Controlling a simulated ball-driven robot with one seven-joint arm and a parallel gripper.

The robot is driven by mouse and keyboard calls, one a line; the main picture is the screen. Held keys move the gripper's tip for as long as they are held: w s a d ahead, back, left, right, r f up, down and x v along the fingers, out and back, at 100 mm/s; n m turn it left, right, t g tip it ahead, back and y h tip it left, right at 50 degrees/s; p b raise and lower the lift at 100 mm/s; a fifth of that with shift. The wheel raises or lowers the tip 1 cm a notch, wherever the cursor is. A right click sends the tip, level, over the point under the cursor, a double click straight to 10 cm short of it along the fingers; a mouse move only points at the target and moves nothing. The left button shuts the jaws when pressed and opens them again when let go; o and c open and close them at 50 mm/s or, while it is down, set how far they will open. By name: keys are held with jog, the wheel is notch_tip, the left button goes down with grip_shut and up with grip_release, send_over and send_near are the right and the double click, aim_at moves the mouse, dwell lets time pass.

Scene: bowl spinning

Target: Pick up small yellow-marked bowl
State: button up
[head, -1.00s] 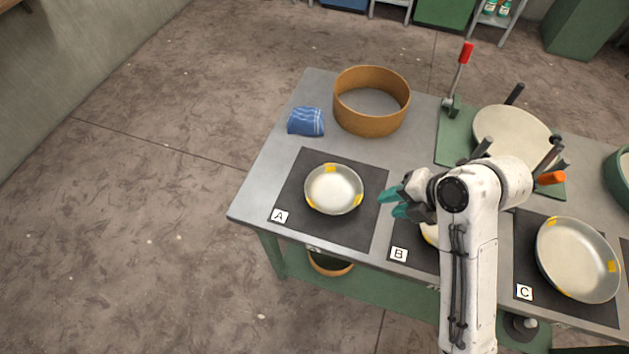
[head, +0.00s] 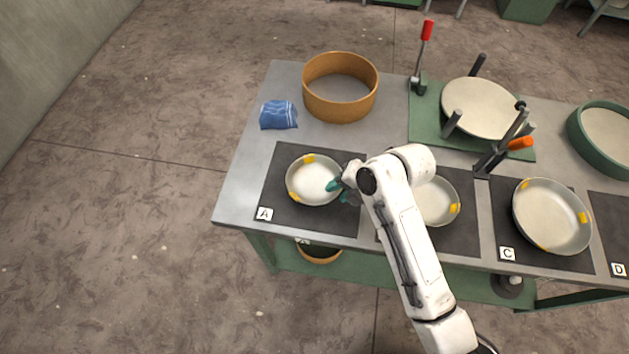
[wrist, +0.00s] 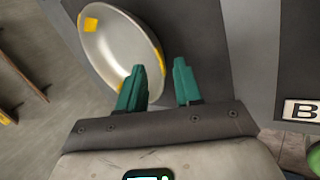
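A small pale metal bowl with yellow marks (head: 312,185) sits on the dark mat A (head: 281,212) at the left of the table. My gripper (head: 340,190) is at the bowl's right side, close to its rim. In the wrist view the bowl (wrist: 112,48) lies at upper left, and the left finger overlaps its rim. The fingers of my gripper (wrist: 160,85) are apart with dark mat showing between them. I cannot tell whether a finger touches the bowl. A similar bowl (head: 437,203) is partly hidden behind my arm, and a larger one (head: 552,217) sits on mat C.
A brown ring-shaped container (head: 340,108) and a folded blue cloth (head: 278,115) stand behind the mats. A green fixture with a pale disc (head: 482,108) and a red-handled lever (head: 424,50) is at the back right. A green bowl (head: 600,140) stands at far right.

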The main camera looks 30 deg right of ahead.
jog(key=shift+w+a+f, duration=0.15)
jog(key=shift+w+f, duration=0.05)
jog(key=shift+f, duration=0.2)
grip_shut()
